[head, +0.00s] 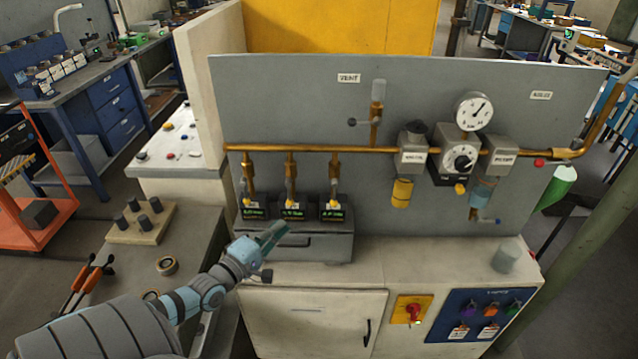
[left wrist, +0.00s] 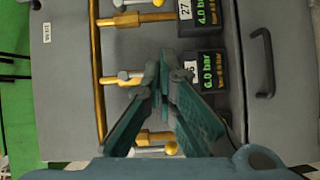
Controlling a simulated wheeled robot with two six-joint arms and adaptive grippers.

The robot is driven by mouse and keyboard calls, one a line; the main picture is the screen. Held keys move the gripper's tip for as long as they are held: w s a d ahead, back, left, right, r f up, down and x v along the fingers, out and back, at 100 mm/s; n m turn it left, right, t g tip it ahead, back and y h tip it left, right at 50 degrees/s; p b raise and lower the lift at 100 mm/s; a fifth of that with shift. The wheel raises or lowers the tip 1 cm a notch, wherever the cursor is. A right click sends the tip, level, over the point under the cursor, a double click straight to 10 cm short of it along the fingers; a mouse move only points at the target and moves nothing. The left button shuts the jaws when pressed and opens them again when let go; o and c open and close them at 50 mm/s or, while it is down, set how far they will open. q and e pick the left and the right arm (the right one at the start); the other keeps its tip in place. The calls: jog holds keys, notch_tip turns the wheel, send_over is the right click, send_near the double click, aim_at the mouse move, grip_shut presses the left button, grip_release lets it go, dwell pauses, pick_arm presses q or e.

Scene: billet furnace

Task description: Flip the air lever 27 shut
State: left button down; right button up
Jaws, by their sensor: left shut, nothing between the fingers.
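Three brass air drops hang from the copper pipe in the head view, each above a small display. The rightmost valve (head: 334,168) is above the 4.0 bar display (head: 332,211). In the left wrist view, the tag 27 (left wrist: 184,9) sits beside that display (left wrist: 207,12), and its brass valve (left wrist: 137,19) is at the top, its lever partly cut off by the frame edge. The middle valve (left wrist: 130,78) lines up with the 6.0 bar display (left wrist: 208,73). My left gripper (head: 280,231) is shut and empty in front of the grey drawer box; its fingertips (left wrist: 160,72) overlap the middle row. My right gripper is not in view.
The grey drawer box (head: 318,246) with a handle stands below the displays on the pale cabinet (head: 300,318). A gauge (head: 474,111) and regulator (head: 460,158) sit to the right on the panel. A wooden block with dark pegs (head: 141,227) is at left.

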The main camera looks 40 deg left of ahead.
pick_arm(q)
jog(key=shift+w+d+r+n, duration=0.1)
jog(key=shift+r+n, duration=0.1)
jog(key=shift+r, duration=0.35)
jog(key=shift+w+d+r+n, duration=0.1)
jog(key=shift+r+n, duration=0.1)
jog(key=shift+r, duration=0.3)
jog(key=shift+a, duration=0.1)
jog(key=b, duration=0.7)
send_near(334, 195)
jog(key=w+a+f, duration=0.2)
jog(key=w+a, duration=0.2)
jog(key=a, duration=0.2)
jog(key=w+d, duration=0.1)
jog(key=w+d+r, duration=0.1)
jog(key=d, duration=0.1)
jog(key=shift+w+r, duration=0.2)
jog(key=shift+w, duration=0.15)
jog(key=shift+a, duration=0.1)
jog(key=shift+w+d+f+n+t+b, duration=0.25)
jog(key=shift+f+n+t+b, duration=0.2)
jog(key=shift+n+t+b, duration=0.35)
